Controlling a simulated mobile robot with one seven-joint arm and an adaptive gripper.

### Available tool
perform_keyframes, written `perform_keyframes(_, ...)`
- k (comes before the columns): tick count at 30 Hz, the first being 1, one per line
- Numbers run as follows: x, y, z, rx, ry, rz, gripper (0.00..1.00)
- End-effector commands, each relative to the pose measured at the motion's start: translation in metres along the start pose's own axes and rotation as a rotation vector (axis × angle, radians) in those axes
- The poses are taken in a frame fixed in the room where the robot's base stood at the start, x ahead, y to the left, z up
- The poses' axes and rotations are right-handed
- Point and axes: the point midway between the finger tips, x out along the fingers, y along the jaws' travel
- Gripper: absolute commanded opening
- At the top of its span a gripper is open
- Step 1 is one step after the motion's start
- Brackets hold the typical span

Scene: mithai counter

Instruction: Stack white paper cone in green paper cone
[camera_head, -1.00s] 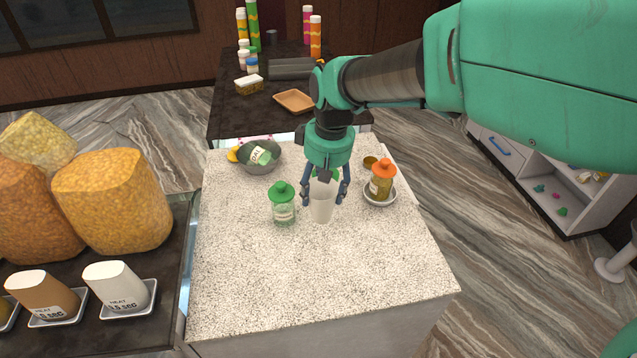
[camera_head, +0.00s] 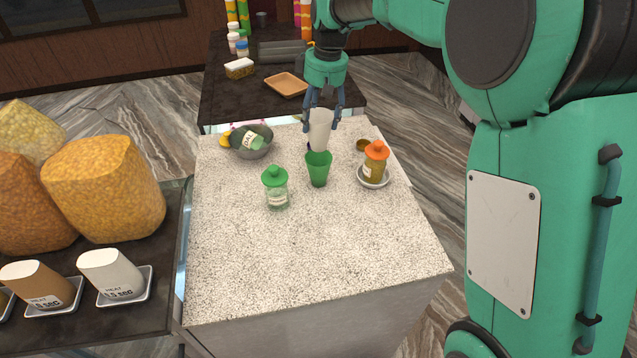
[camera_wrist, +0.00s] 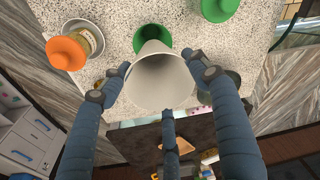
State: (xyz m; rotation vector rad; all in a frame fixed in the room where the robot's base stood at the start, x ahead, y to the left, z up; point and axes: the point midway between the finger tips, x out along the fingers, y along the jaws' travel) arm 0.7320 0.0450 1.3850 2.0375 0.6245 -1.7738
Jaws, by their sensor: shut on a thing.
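The white paper cone (camera_head: 320,130) is held in my gripper (camera_head: 323,112), raised above the far part of the speckled counter. In the wrist view the white cone (camera_wrist: 160,82) sits between my gripper's fingers (camera_wrist: 165,90), its wide open mouth towards the camera. The green paper cone (camera_head: 318,170) stands upright on the counter, nearer the head camera than the white one and apart from it in height. In the wrist view the green cone (camera_wrist: 150,34) shows just beyond the white cone, which hides part of it.
A green-lidded jar (camera_head: 276,188) stands left of the green cone. A grey bowl (camera_head: 250,146) with a green-labelled bottle is at back left. The counter's front (camera_head: 310,260) is clear.

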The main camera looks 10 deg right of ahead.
Motion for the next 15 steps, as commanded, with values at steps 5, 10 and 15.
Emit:
perform_keyframes(5, 0.000, 0.000, 0.000, 0.000, 0.000, 0.000, 0.46)
perform_keyframes(10, 0.003, -0.001, 0.001, 0.000, -0.001, -0.001, 0.46)
perform_keyframes(15, 0.020, -0.001, 0.004, 0.000, -0.002, -0.002, 0.46)
